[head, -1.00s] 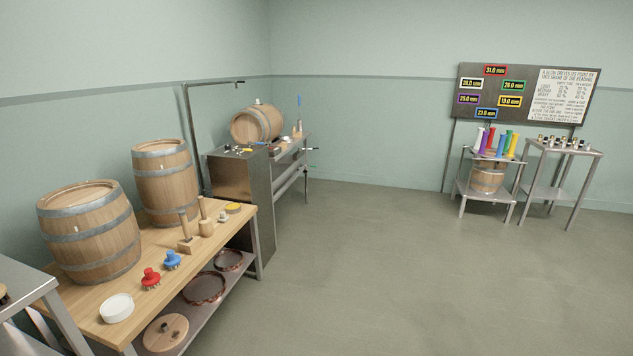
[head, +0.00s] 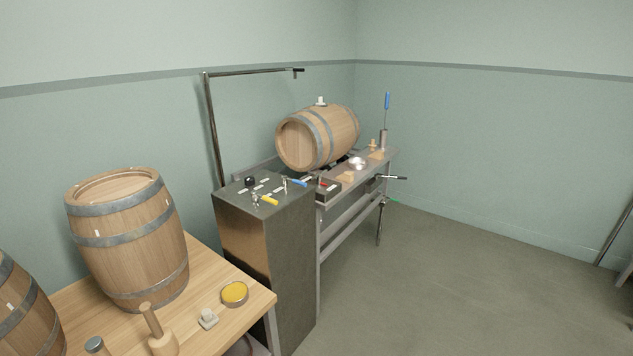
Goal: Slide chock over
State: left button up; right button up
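A wooden barrel (head: 330,135) with grey hoops lies on its side on the long steel bench (head: 352,193) by the back wall. A white bung-like piece (head: 320,101) sits on its top. Small tan pieces lie on the bench in front of the barrel, one nearer (head: 346,177) and one farther (head: 377,155); I cannot tell whether either is the chock. The underside of the barrel is partly hidden. Neither of my grippers is in view.
A steel cabinet (head: 262,235) with small tools on top stands at the bench's near end. A wooden table (head: 245,313) at lower left holds upright barrels (head: 128,240), a mallet and a yellow tin (head: 234,293). A lever handle (head: 388,177) juts from the bench.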

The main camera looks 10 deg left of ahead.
aim_at(347, 177)
jog(key=i, duration=0.15)
jog(key=l+u, duration=0.1)
jog(key=u, duration=0.75)
jog(key=i+l+u, duration=0.1)
jog(key=l+u, duration=1.05)
jog(key=l, duration=0.15)
jog(key=l+u, duration=0.4)
jog(key=k+l, duration=0.05)
